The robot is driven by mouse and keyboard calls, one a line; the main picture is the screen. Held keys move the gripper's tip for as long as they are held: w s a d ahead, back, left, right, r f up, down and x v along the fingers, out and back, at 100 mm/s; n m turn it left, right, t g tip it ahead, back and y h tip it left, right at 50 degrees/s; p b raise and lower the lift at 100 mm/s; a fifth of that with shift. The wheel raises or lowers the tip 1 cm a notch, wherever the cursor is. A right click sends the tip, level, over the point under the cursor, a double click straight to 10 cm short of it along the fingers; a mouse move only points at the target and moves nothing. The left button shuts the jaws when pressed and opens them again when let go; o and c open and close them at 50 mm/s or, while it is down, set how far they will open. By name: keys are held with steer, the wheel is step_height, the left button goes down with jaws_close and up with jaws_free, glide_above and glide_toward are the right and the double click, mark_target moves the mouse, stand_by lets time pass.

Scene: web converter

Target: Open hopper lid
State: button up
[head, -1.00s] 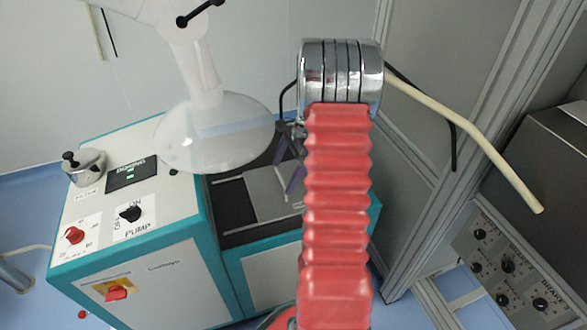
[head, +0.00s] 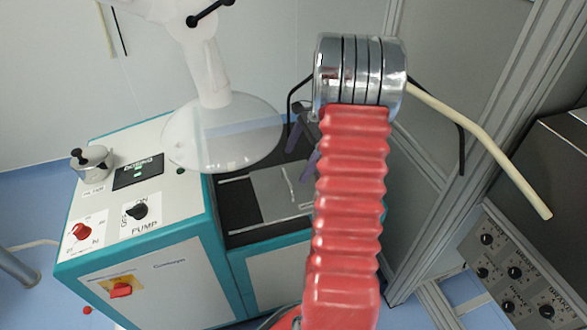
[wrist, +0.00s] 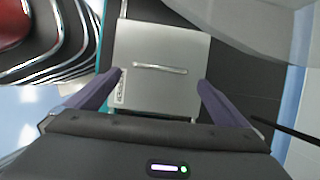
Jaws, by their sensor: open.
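The hopper lid (wrist: 165,87) is a flat grey metal plate with a thin bar handle (wrist: 160,68) across it. In the wrist view it lies below and ahead of my gripper (wrist: 158,82), whose two purple fingers are spread wide with nothing between them. In the head view the lid (head: 272,193) lies flat and closed on the dark top of the teal-edged machine. My gripper's purple fingers (head: 307,152) show above the lid's right side, partly hidden by my red arm cover.
The machine (head: 165,215) carries a pump knob (head: 137,211), a red knob (head: 82,231) and a metal filter pot (head: 92,163) at left. A clear extraction hood (head: 222,132) hangs close behind the lid. A metal frame post (head: 440,150) and a control panel (head: 515,270) stand at right.

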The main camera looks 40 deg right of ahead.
steer(key=v, duration=0.8)
steer(key=shift+s, duration=0.2)
